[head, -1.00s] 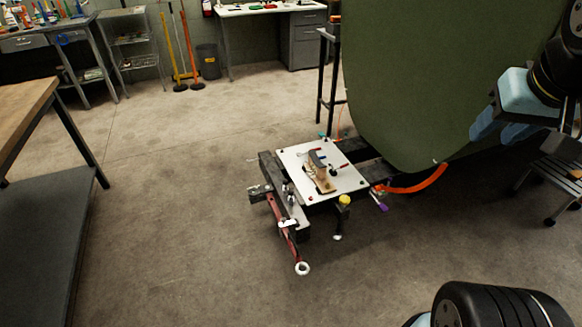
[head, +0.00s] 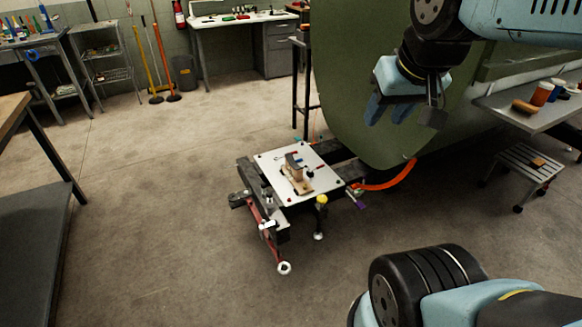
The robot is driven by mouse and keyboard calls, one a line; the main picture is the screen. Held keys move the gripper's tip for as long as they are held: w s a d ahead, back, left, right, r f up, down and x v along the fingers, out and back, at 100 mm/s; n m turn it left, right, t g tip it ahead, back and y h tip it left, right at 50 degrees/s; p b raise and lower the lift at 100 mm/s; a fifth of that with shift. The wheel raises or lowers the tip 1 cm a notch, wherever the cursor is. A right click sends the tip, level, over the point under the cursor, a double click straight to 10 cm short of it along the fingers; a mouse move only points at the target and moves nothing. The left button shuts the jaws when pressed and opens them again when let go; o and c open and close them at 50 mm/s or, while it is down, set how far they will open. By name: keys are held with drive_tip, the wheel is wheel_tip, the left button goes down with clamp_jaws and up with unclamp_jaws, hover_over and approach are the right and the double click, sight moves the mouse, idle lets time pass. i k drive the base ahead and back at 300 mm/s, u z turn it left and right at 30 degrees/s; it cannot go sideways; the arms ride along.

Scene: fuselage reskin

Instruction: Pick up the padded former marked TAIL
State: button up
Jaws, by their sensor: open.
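A small wooden former with a dark curved top (head: 293,163) stands on a white board (head: 271,160) on a low dark trolley. Any lettering on it is too small to read, so I cannot tell whether it is marked TAIL. My gripper (head: 388,111) hangs high at the upper right of the board in the picture, in front of the green fuselage skin. Its two blue fingers point down, apart and empty. It is well clear of the former.
The trolley has a red drawbar (head: 273,246) at its front. An orange hose (head: 388,181) curves beside it. The green fuselage (head: 350,60) stands behind. A grey table (head: 535,113) and step stool (head: 522,175) are at right, a workbench (head: 12,107) at left. The left floor is clear.

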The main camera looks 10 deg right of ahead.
sight(293, 173)
drive_tip(key=u, duration=0.05)
drive_tip(key=i, duration=1)
drive_tip(key=z, duration=0.05)
